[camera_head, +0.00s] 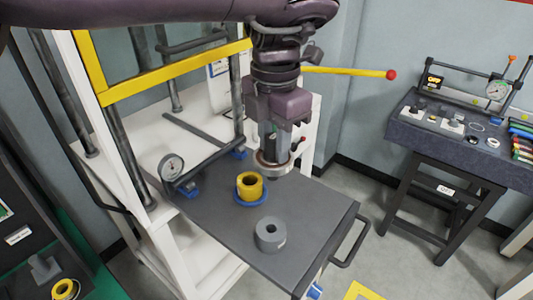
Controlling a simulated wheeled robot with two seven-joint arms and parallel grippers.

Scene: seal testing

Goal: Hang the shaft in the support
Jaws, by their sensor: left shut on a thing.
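My left gripper (275,126) points down over the back right of the dark grey tabletop (210,208). It is shut on a grey upright piece, which I take to be the shaft (271,150); the fingers hide much of it. A round, brown-rimmed disc (272,168) surrounds its lower end. I cannot tell whether the disc touches the tabletop. To the left stands a yellow hollow cylinder (249,184) on a blue ring. Nearer, a grey cylinder with a hole (270,235) stands on the tabletop. I cannot tell which piece is the support. My right gripper is not in view.
A yellow-barred frame (180,70) with metal posts rises behind. A yellow lever with a red knob (350,72) sticks out right. A side bench (465,140) holds small parts. The tabletop's front left is clear.

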